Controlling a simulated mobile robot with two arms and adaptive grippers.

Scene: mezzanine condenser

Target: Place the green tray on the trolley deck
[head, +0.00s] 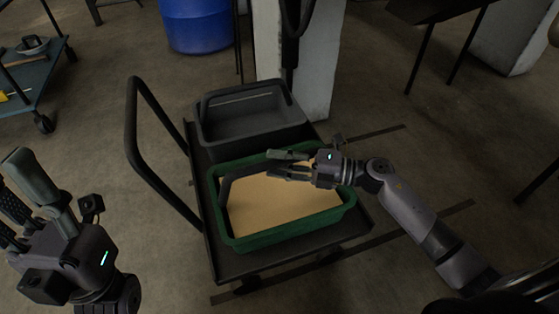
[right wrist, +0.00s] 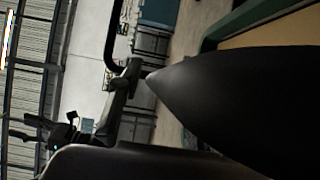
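The green tray (head: 228,229) rests on the near part of the dark trolley deck (head: 296,261). Its inside is tan, and a dark curved handle shows at its left side. In the right wrist view, a dark finger fills much of the picture, with the tray's green rim (right wrist: 222,30) at the top right. My left gripper (head: 22,205) is at the far left, away from the trolley, its fingers apart and empty.
A grey bin (head: 250,123) stands on the far part of the deck. The trolley's black push handle (head: 133,130) rises at the left. A concrete pillar (head: 318,75) and a blue barrel (head: 197,25) stand behind. A blue-topped cart (head: 32,80) is at the upper left.

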